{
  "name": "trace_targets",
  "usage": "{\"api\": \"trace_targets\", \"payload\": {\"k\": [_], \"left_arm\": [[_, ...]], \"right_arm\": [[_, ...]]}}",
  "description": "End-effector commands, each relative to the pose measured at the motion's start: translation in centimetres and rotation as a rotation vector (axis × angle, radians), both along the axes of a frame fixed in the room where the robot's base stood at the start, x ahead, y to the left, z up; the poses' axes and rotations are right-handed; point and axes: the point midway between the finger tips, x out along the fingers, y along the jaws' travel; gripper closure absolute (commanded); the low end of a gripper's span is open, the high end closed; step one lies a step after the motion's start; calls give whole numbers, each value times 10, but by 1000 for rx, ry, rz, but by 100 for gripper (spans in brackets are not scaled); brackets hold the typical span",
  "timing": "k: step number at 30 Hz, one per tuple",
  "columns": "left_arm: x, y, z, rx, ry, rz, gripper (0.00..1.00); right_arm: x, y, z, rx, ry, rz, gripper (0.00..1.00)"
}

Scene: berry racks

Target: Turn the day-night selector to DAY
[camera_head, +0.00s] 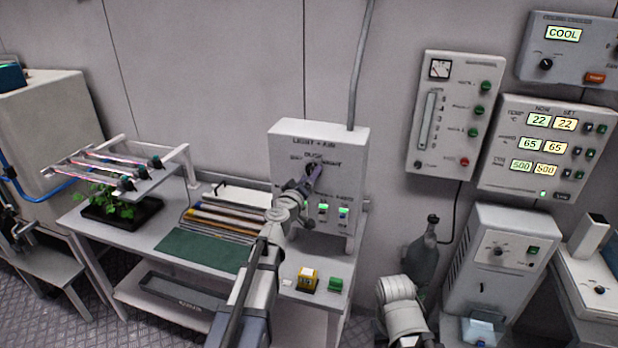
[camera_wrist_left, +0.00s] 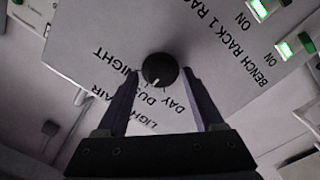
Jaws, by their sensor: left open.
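The day-night selector is a round black knob (camera_wrist_left: 160,70) with a white pointer mark, on the face of the white LIGHT + AIR box (camera_head: 290,137). In the left wrist view the lettering is upside down, with NIGHT, DUSK and DAY around the knob. The white mark appears to point toward DUSK. My left gripper (camera_head: 313,172) is in front of the box and hides most of the knob in the head view. In the left wrist view the gripper (camera_wrist_left: 163,77) is open, with one finger on either side of the knob; contact cannot be told.
Lit BENCH RACK switches (camera_wrist_left: 285,50) sit on the same box face. Other control panels (camera_head: 455,110) hang on the wall to the right.

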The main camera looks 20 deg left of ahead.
Motion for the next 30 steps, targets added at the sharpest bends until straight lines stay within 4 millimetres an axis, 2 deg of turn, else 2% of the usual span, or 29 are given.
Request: {"api": "trace_targets", "payload": {"k": [2, 20, 30], "left_arm": [[0, 0, 0, 0, 0, 0, 33], [0, 0, 0, 0, 0, 0, 100], [0, 0, 0, -15, 1, 1, 100]], "right_arm": [[0, 0, 0, 0, 0, 0, 50], [0, 0, 0, 0, 0, 0, 50], [0, 0, 0, 0, 0, 0, 50]]}}
